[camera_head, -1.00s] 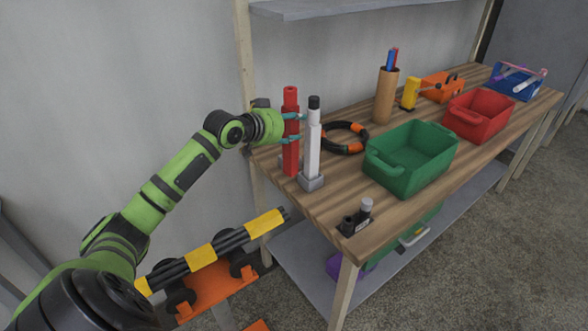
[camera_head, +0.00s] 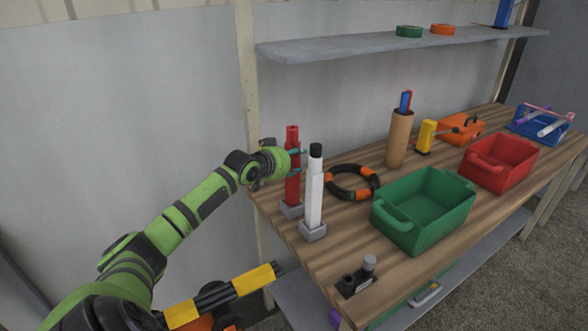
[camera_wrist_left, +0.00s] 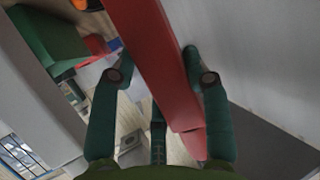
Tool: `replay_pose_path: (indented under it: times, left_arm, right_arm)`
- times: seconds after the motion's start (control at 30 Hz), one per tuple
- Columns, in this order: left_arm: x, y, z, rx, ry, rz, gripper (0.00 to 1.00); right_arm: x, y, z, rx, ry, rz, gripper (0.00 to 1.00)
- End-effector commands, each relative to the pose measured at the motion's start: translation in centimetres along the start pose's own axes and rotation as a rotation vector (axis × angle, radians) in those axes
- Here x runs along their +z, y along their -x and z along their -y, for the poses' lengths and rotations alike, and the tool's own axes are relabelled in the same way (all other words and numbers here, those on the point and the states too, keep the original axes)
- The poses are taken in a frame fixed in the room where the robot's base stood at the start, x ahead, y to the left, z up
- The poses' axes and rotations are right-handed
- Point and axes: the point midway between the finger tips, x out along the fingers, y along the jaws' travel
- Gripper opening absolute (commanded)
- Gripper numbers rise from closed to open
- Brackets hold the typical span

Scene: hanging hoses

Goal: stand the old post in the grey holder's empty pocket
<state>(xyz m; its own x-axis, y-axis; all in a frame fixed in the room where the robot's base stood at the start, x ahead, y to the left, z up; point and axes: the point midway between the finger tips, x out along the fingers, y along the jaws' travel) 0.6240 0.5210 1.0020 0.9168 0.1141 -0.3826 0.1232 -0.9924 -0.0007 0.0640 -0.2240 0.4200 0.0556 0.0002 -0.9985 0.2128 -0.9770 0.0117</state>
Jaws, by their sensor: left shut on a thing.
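The red post (camera_head: 292,185), which I take to be the old post, stands upright at the left end of the bench. My left gripper (camera_head: 294,160) is shut on its upper half; the red post also shows between the fingers in the left wrist view (camera_wrist_left: 160,60). The post's lower end meets a small grey holder (camera_head: 291,211) and looks to be in its pocket; how deep I cannot tell. A white post with a black top (camera_head: 315,190) stands in a similar grey base (camera_head: 312,232) just to the right. My right gripper is not in view.
A black and orange ring (camera_head: 352,183) lies behind the white post. A green bin (camera_head: 424,210), a red bin (camera_head: 499,162) and a brown tube (camera_head: 399,140) stand farther right. A dark block with a grey knob (camera_head: 357,282) sits at the front edge. A shelf (camera_head: 380,44) hangs above.

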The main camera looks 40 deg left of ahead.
Motion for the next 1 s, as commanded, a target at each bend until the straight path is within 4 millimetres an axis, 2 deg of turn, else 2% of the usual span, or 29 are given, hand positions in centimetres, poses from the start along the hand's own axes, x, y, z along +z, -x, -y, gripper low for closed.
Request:
replay_pose_path:
  times: [0.1,0.3,0.57,0.6,0.63,1.0]
  left_arm:
    - [1.7,-0.7,0.0,-0.001,0.001,0.001,0.07]
    - [2.5,-1.1,0.0,0.000,-0.001,-0.004,0.07]
    - [2.8,-1.2,0.0,0.000,-0.001,-0.002,0.07]
    - [2.9,-1.2,0.0,0.000,-0.001,0.000,0.59]
    - [2.9,-1.2,0.0,0.000,-0.001,0.000,0.71]
    - [2.7,-1.1,0.0,0.000,-0.001,0.000,0.71]
  right_arm:
    - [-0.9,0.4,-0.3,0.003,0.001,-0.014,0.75]
    - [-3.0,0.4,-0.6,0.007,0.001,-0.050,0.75]
    - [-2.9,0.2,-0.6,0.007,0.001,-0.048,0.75]
    - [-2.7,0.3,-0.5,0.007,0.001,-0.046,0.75]
    - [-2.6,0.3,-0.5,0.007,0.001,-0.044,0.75]
    - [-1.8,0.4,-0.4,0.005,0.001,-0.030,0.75]
